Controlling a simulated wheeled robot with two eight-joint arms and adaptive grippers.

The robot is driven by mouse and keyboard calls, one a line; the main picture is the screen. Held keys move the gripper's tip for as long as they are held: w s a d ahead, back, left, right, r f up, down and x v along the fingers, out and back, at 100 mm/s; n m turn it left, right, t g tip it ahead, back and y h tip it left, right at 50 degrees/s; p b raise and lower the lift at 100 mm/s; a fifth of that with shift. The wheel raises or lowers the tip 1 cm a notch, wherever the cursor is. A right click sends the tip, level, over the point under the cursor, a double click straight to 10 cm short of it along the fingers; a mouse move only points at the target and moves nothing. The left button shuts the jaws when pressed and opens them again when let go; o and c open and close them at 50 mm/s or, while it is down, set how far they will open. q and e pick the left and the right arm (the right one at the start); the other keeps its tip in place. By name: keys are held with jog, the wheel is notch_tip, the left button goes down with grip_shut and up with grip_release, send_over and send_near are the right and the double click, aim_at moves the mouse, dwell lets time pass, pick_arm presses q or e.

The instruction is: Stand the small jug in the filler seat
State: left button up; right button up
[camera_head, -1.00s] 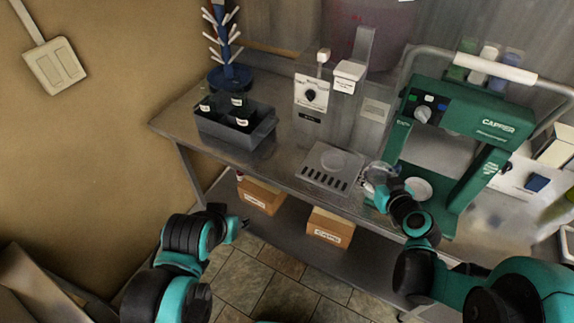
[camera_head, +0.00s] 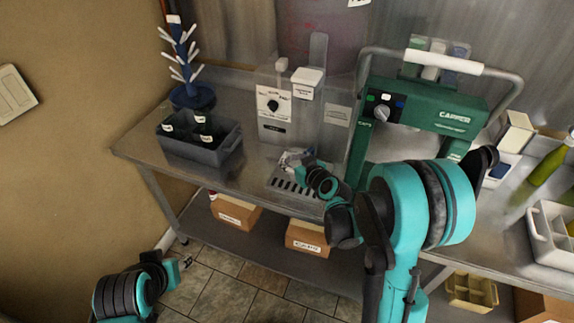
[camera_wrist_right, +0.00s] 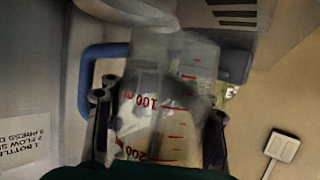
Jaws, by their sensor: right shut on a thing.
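The small jug (camera_wrist_right: 160,105) is clear with red volume marks and a blue handle on its left in the right wrist view. My right gripper (camera_head: 295,158) is shut on its sides. In the head view the jug is a small clear shape at the fingertips, over the slotted tray (camera_head: 288,186) of the grey filler (camera_head: 275,128). The gripper and jug hide the round seat there; I cannot tell whether the jug touches it. My left gripper (camera_head: 185,263) is low at the left, away from the bench, too small to judge.
The green capper (camera_head: 437,112) stands right of the filler, partly behind my right arm. A dark crate (camera_head: 190,150) with labelled items and a blue drying rack (camera_head: 190,95) stand at left. Cartons (camera_head: 236,213) sit on the lower shelf. Bench between crate and filler is clear.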

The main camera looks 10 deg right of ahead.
jog(key=shift+w+d+f+b, duration=0.15)
jog(key=shift+w+d, duration=0.35)
jog(key=shift+w, duration=0.25)
jog(key=shift+w+d+b, duration=0.1)
jog(key=shift+w+d, duration=0.4)
jog(key=shift+w, duration=0.2)
jog(key=shift+w+d+f+b, duration=0.15)
jog(key=shift+w+d, duration=0.35)
jog(key=shift+w, duration=0.25)
jog(key=shift+r, duration=0.1)
jog(key=shift+f+b, duration=0.3)
jog(key=shift+b, duration=0.1)
jog(key=shift+f, duration=0.2)
jog(key=shift+f+b, duration=0.5)
jog(key=shift+b, duration=0.35)
jog(key=shift+f+b, duration=0.15)
jog(key=shift+b, duration=0.15)
jog(key=shift+c, duration=0.5)
jog(key=o, duration=1.5)
jog(key=shift+f, duration=0.1)
jog(key=shift+c, duration=0.2)
